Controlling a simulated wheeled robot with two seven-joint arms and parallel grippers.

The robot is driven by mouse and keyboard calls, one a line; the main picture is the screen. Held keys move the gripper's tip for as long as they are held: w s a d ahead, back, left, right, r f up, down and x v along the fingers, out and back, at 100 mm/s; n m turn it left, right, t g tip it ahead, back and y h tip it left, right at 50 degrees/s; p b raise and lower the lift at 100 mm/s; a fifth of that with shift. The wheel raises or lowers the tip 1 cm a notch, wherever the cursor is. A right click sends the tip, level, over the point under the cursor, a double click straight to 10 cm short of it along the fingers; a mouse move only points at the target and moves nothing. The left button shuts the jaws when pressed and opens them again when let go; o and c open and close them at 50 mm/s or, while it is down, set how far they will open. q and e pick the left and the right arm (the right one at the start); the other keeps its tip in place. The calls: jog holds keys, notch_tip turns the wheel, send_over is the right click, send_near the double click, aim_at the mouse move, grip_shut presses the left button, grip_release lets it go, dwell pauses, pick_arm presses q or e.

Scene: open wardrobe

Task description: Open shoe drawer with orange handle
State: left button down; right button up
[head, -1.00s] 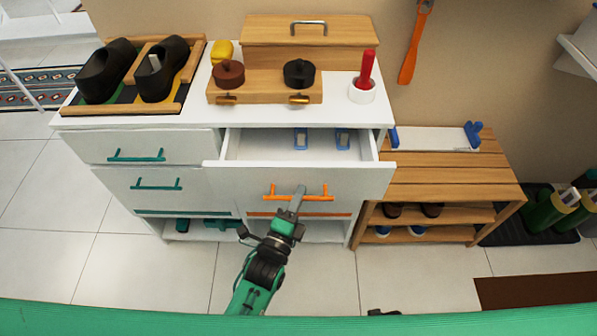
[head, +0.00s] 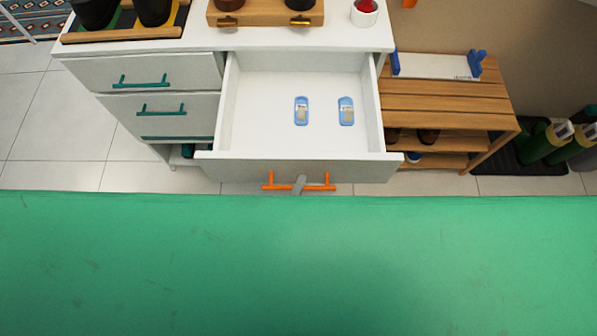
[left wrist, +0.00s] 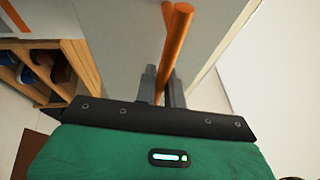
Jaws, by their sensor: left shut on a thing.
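The shoe drawer (head: 305,166) with the orange handle (head: 318,187) is pulled well out of the white cabinet in the head view. Two small blue-and-grey items (head: 301,111) lie on its white floor. My right gripper is not in view.
Closed drawers with green handles (head: 161,109) are left of the open drawer. A wooden shoe rack (head: 450,100) stands close on the right. Shoes on a tray (head: 125,32) and a wooden box sit on the cabinet top. My green body covers the lower head view.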

pick_arm(q)
jog(key=shift+s, duration=0.1)
jog(key=c, duration=1.8)
grip_release()
jog(key=shift+o, duration=0.2)
